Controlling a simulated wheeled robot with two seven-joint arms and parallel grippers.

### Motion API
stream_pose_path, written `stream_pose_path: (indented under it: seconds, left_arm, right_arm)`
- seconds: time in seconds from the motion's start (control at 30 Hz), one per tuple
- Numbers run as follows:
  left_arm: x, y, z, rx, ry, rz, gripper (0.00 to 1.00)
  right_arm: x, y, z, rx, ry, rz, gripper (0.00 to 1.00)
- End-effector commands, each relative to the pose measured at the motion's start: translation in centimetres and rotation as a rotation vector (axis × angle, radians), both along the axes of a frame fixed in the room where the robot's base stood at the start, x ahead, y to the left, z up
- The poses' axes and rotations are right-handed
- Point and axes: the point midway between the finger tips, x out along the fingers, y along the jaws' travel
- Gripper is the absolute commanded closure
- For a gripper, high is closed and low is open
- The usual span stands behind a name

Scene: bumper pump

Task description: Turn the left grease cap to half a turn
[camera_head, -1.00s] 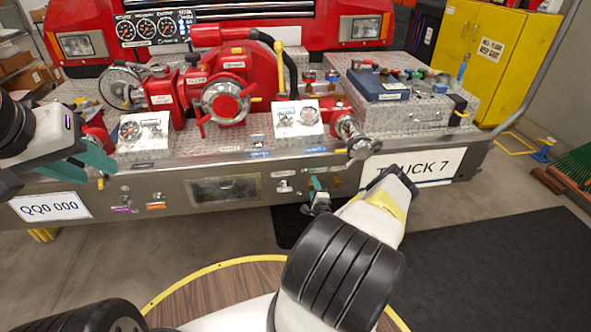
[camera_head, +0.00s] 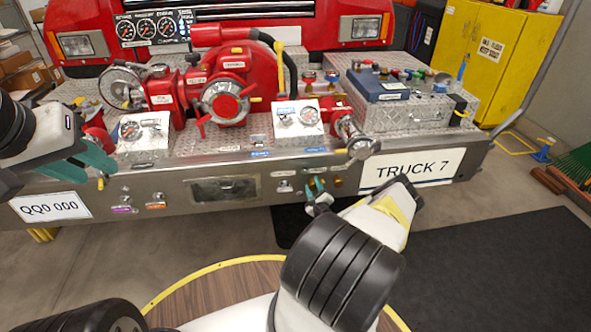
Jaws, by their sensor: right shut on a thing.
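My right gripper (camera_head: 317,187) is at the front panel of the steel bumper (camera_head: 225,165), right of its middle. Its green fingers are shut on a small fitting there, which appears to be the left grease cap. The fingers hide that cap, so I cannot read its turn angle. A small brass-coloured cap (camera_head: 337,181) sits just right of the fingers, apart from them. My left gripper (camera_head: 97,160) is in front of the bumper's left part, with its green fingers apart and nothing seen between them.
A silver knob (camera_head: 284,186) is left of my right gripper. The round outlet (camera_head: 358,146) juts out to the upper right, above the TRUCK 7 plate (camera_head: 413,170). The red pump (camera_head: 230,95) stands on the deck.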

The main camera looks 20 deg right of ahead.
Motion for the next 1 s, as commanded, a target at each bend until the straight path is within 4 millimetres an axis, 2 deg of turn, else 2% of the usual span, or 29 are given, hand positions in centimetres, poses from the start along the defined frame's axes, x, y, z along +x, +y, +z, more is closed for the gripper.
stream_pose_path:
  seconds: [0.37, 0.4, 0.5, 0.83, 1.0]
  left_arm:
    - [0.0, 0.0, 0.0, 0.0, 0.0, 0.0, 0.64]
    - [0.0, 0.0, 0.0, 0.0, 0.0, 0.0, 0.64]
    - [0.0, 0.0, 0.0, 0.0, 0.0, 0.0, 0.64]
    - [0.0, 0.0, 0.0, 0.0, 0.0, 0.0, 0.64]
    - [0.0, 0.0, 0.0, 0.0, 0.0, 0.0, 0.64]
  right_arm:
    - [-0.1, 0.0, -0.2, 0.004, 0.004, -0.001, 1.0]
    - [-0.1, 0.0, -0.2, 0.004, 0.004, -0.001, 0.56]
    - [-0.1, 0.0, -0.2, 0.004, 0.003, -0.001, 0.41]
    - [-0.3, 0.0, -0.1, 0.003, 0.001, 0.0, 0.41]
    - [-2.3, 0.4, -0.1, 0.005, 0.002, 0.0, 0.41]
